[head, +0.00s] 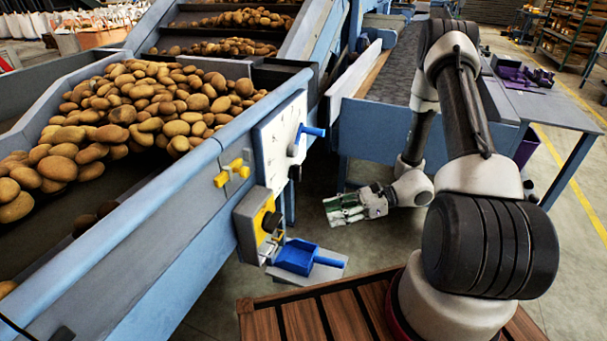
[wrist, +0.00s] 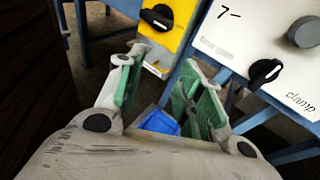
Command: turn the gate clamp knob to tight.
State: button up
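In the wrist view a white panel (wrist: 231,42) carries a black pointer knob (wrist: 265,72) with a white mark. The word "clamp" is printed to its lower right. A round grey knob (wrist: 304,32) sits above that word; which of the two the label belongs to is unclear. In the head view the white panel (head: 276,140) is on the side of the potato hopper, and its knobs are small. My gripper (head: 335,208) is open and empty, low and to the right of the panel. Its green-padded fingers (wrist: 162,72) are apart, left of and clear of the knobs.
A yellow box (wrist: 174,22) with a black knob (wrist: 157,17) stands beside the panel. A blue scoop (head: 297,257) lies on a small shelf below. A blue lever (head: 312,131) juts from the panel. Floor shows around my gripper.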

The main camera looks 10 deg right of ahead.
jog(key=w+f+m+t, duration=0.2)
jog(key=w+m+t, duration=0.25)
jog(key=w, duration=0.35)
jog(key=m+t, duration=0.1)
jog(key=t, duration=0.3)
send_near(300, 173)
jog(key=a, duration=0.1)
jog(key=x, duration=0.7)
jog(key=shift+w, duration=0.45)
jog(key=shift+w+a, duration=0.2)
jog(key=shift+a, duration=0.05)
grip_shut()
